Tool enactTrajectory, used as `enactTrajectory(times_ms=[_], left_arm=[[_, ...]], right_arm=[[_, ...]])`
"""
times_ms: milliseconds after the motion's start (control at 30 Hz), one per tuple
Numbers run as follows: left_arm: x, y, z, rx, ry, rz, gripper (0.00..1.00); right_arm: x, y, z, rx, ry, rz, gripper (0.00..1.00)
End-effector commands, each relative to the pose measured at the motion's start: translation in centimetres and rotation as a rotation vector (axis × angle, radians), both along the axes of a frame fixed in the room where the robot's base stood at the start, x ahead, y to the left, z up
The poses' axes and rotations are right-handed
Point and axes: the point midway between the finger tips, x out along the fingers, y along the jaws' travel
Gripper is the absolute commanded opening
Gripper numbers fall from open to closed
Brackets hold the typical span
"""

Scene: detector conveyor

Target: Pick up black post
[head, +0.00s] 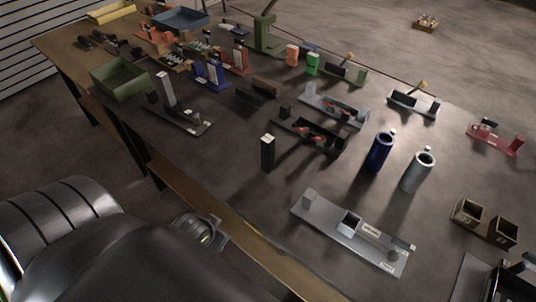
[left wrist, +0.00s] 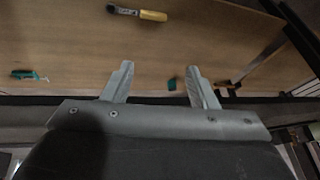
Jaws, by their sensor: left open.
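The black post (head: 267,154) stands upright on the dark table, with a pale top, near the table's front edge at the middle of the head view. My left gripper (head: 218,234) is low in the head view, in front of the table edge, to the left of and nearer than the post, and apart from it. In the left wrist view my left gripper (left wrist: 160,84) is open, with its two fingers wide apart and nothing between them. The post cannot be made out in the left wrist view. My right gripper does not show.
A grey fixture plate (head: 322,219), a blue cylinder (head: 379,154) and a silver cylinder (head: 417,173) stand right of the post. A dark tray (head: 301,129) lies behind it; a green bin (head: 119,82) is at left. The wrist view shows a yellow-handled tool (left wrist: 150,15) on wood.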

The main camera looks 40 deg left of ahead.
Motion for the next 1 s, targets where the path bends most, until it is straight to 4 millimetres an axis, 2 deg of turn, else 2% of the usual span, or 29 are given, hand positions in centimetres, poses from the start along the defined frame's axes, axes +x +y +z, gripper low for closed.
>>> enactTrajectory(times_ms=[33, 200, 400, 500, 667, 767, 1000], left_arm=[[1.3, 1.4, 2.8, 0.031, -0.091, -0.016, 0.53], [5.8, 3.4, 9.5, 0.031, -0.381, -0.073, 0.53], [9.2, 2.8, 16.1, -0.062, -0.636, -0.185, 0.53], [9.9, 2.1, 18.1, -0.109, -0.703, -0.227, 0.53], [10.6, 1.5, 19.4, -0.152, -0.748, -0.258, 0.53], [11.4, 1.3, 19.2, -0.157, -0.756, -0.259, 0.53], [14.9, 0.9, 17.8, -0.158, -0.756, -0.256, 0.53]], right_arm=[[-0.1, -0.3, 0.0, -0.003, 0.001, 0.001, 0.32], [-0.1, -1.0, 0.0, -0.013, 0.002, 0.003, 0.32], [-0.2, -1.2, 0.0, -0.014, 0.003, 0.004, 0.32], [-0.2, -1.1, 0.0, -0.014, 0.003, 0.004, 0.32], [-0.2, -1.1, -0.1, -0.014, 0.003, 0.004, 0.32], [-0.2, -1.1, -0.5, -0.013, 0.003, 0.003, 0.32], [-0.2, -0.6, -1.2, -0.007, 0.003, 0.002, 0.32]])
